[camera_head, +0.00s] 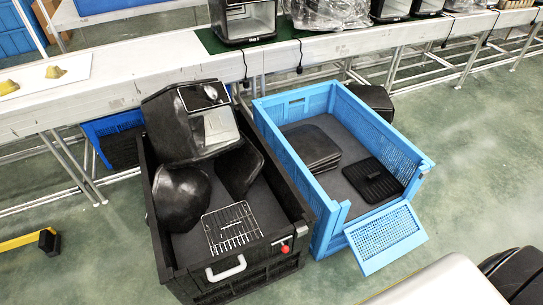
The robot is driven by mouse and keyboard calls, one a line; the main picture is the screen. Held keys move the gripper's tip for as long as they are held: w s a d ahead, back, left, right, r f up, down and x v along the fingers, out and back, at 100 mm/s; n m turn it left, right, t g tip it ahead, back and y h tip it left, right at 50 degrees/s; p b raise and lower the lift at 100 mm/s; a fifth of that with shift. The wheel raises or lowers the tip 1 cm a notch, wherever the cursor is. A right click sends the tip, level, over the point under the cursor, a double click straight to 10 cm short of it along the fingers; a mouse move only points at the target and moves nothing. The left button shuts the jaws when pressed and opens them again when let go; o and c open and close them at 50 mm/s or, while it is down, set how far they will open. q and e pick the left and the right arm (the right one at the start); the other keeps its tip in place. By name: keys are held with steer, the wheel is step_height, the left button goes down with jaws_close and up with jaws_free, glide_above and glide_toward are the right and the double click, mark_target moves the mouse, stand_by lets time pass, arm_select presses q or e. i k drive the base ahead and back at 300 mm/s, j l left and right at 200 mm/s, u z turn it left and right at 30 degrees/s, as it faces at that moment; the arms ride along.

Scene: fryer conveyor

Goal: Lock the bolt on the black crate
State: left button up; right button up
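The black crate (232,285) stands on the floor left of centre. Its near wall carries a pale curved handle (226,268) and, near the right corner, a small red knob (286,249) that looks like the bolt. The knob is too small to tell whether the bolt is locked. Inside the crate are a black fryer body (180,125), a black rounded bowl (182,196), another black part (240,168) and a wire rack (231,227). Neither of my grippers is in view.
A blue crate (276,135) stands close on the right with its near flap (385,236) folded down and black parts inside. A conveyor (130,68) with fryers runs behind. A yellow bar (20,242) lies at left.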

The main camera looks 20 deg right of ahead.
mark_target(285, 249)
steer(key=z, duration=0.85)
